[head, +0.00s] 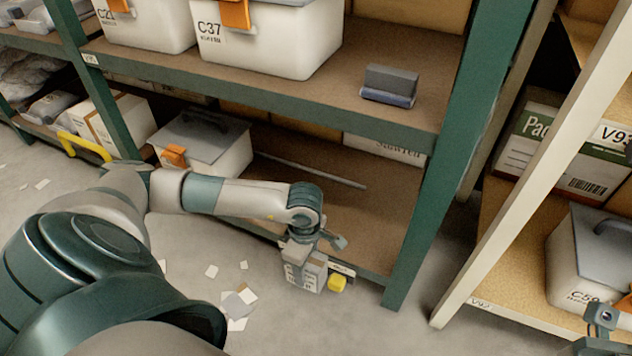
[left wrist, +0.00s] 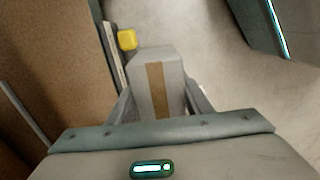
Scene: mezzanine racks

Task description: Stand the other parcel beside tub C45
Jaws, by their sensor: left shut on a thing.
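My left gripper (head: 306,250) is shut on a small pale grey parcel (head: 303,277) with a brown tape strip. It holds the parcel low at the front of the green rack's bottom shelf. In the left wrist view the parcel (left wrist: 158,82) sits between the fingers, to the right of the shelf edge. A white tub with a grey lid and orange tag (head: 205,145) stands on the bottom shelf, left of the gripper; my arm covers part of it and no code is readable. Part of my right gripper (head: 603,316) shows at the bottom right; its fingers are unclear.
A yellow block (head: 337,283) is close by the shelf edge and parcel. The bottom shelf (head: 375,215) is mostly bare right of the tub, with a thin rod (head: 315,172) lying there. Tub C37 (head: 270,40) stands above; tub C59 (head: 585,255) is on the right rack. Scraps litter the floor.

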